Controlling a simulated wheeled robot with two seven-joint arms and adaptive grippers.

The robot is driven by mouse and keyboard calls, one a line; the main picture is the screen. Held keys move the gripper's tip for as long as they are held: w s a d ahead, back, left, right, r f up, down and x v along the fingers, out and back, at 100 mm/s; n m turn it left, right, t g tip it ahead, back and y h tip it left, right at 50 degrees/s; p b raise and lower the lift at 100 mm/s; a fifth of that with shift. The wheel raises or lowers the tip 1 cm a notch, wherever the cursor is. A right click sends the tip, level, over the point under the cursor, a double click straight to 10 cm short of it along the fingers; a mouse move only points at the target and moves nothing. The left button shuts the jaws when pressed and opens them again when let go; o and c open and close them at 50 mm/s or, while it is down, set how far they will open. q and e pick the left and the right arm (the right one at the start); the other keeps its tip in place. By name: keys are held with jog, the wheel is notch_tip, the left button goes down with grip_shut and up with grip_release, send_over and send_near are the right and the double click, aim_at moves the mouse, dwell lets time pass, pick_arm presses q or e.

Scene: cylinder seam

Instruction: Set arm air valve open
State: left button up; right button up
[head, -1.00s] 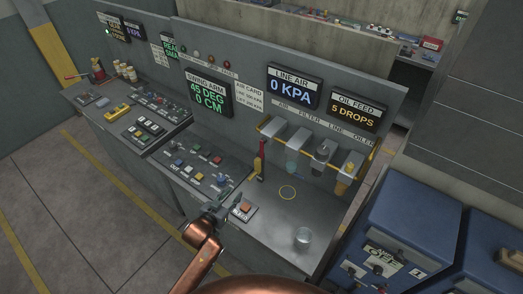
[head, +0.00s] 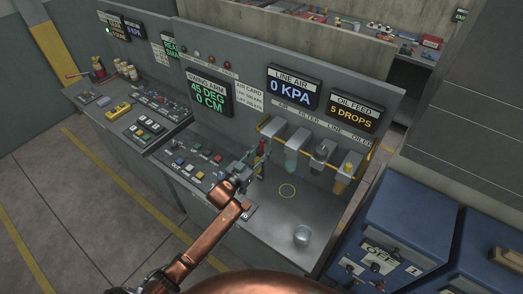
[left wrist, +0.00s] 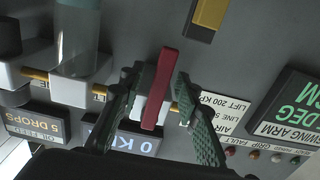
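The arm air valve shows as a red lever (left wrist: 160,88) on a white block with a yellow pipe in the left wrist view. In the head view, the top of the red lever (head: 262,147) shows just beyond my left gripper (head: 255,160). My left gripper (left wrist: 153,95) is open, with one dark green finger on each side of the lever. A gap shows on the left side; the right finger is close, and I cannot tell whether it touches. The line air display (head: 294,86) reads 0 KPA. My right gripper is not in view.
Filter, line and oiler units (head: 322,152) hang along the yellow pipe right of the lever. The swing arm display (head: 209,94) reads 45 DEG, 0 CM. Blue cabinets (head: 400,225) stand at the right.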

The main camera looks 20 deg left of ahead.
pick_arm(q)
jog(key=shift+w+f, duration=0.1)
jog(key=shift+w, duration=0.05)
jog(key=shift+c, duration=0.2)
grip_shut()
dwell(0.5)
